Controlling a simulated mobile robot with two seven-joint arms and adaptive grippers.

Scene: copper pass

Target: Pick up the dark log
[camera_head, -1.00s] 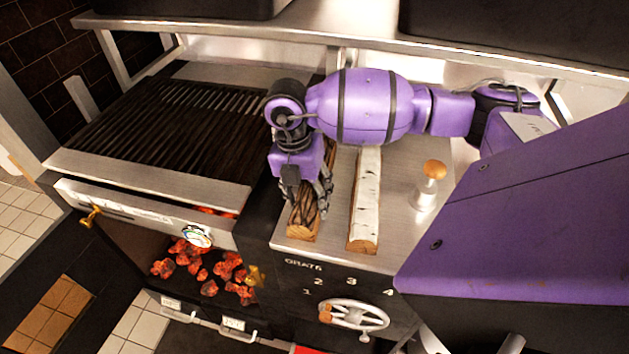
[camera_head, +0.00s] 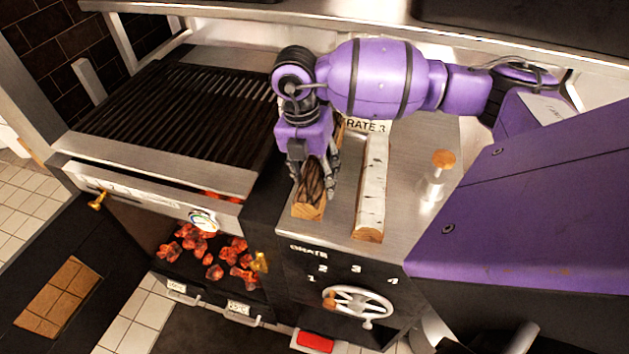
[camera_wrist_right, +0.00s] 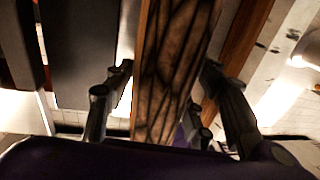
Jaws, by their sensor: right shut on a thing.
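The dark log (camera_head: 311,196) has rough brown bark and a pale cut end. It lies on the steel counter beside the grill in the head view, partly hidden under my right gripper. My right gripper (camera_head: 314,178) points down over it, with its fingers on both sides of the bark. In the right wrist view the dark log (camera_wrist_right: 174,70) runs up between the fingers, and the gripper is shut on it. I cannot tell whether the log is clear of the counter. My left gripper is not in view.
A white birch log (camera_head: 371,195) lies just right of the dark log. A wooden-topped steel knob (camera_head: 437,175) stands further right. The grill grate (camera_head: 185,110) is at the left, with glowing coals (camera_head: 212,250) below. A handwheel (camera_head: 358,306) is on the front panel.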

